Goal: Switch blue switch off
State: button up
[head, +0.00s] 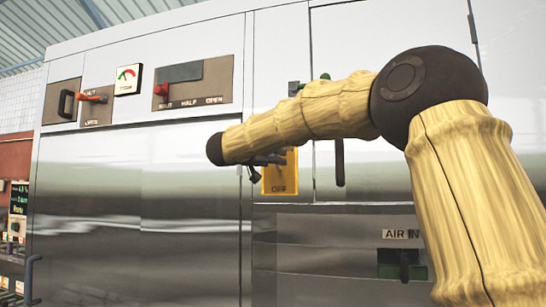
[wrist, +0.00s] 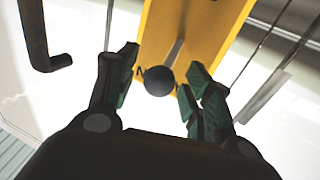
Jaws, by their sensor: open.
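A yellow plate marked OFF (head: 280,183) is on the machine front, partly hidden behind my arm in the head view. In the wrist view the yellow plate (wrist: 205,25) carries a grey lever with a dark round knob (wrist: 159,81). No clearly blue switch shows. My gripper (wrist: 160,84) is open, with green-padded fingers on either side of the knob. I cannot tell whether either finger touches it. In the head view my gripper (head: 262,163) is small and dark in front of the plate's upper part.
A red-handled lever (head: 180,72) on a SHUT, HALF, OPEN plate and another red lever (head: 92,98) are at upper left. A dial (head: 127,79) sits between them. A dark handle (head: 339,162) hangs right of the yellow plate. An AIR IN panel (head: 402,262) is below right.

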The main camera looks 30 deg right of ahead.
jog(key=shift+w+d, duration=0.15)
jog(key=shift+d, duration=0.25)
grip_shut()
